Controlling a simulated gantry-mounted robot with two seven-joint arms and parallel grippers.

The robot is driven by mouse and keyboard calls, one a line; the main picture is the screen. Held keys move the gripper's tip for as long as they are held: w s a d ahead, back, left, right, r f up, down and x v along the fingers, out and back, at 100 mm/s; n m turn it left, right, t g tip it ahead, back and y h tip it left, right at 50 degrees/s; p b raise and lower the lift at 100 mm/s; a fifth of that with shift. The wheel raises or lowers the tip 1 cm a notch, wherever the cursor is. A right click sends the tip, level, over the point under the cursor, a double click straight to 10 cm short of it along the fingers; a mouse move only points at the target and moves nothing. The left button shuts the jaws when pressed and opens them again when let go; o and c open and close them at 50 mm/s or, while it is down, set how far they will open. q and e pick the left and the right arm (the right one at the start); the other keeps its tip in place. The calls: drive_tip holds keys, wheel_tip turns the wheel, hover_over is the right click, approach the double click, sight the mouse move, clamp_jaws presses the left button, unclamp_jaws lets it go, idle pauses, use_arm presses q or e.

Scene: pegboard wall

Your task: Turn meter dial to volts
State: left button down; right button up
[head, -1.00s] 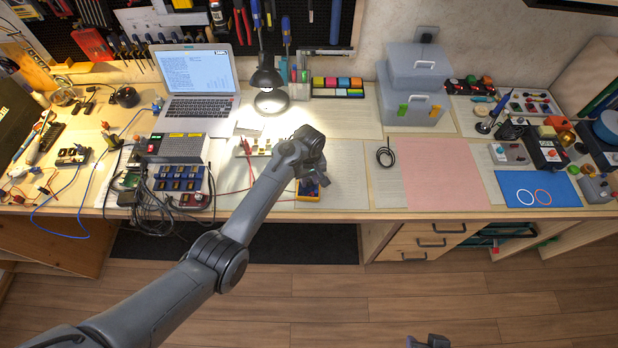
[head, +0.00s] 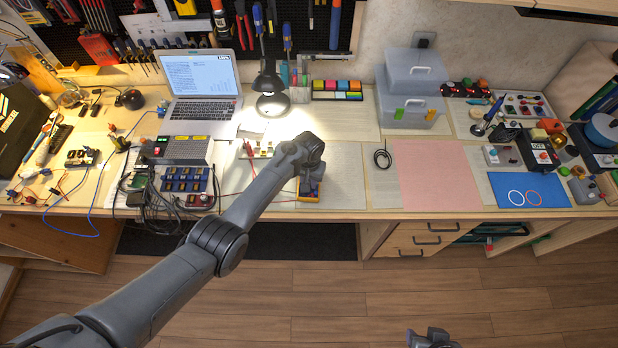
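The meter (head: 309,190) is a small yellow-edged box with a blue part, lying near the front edge of the bench, left of the middle. A red lead runs to it from the left. My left arm reaches over the bench, and its gripper (head: 312,172) is right above the meter, pointing down and covering much of it. The dial is hidden, and I cannot see whether the fingers touch it or how far apart they are. My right gripper (head: 432,340) shows only in part at the bottom edge, over the floor, far from the meter.
A power supply box (head: 182,150) and black cables stand left of the meter. A lit desk lamp (head: 270,95) and a laptop (head: 200,85) are behind. A coiled black cable (head: 382,157) and a pink mat (head: 435,175) lie to the right. The bench in between is clear.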

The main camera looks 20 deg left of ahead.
use_arm(q)
drive_tip(key=shift+m, duration=0.8)
drive_tip(key=c, duration=0.9)
unclamp_jaws()
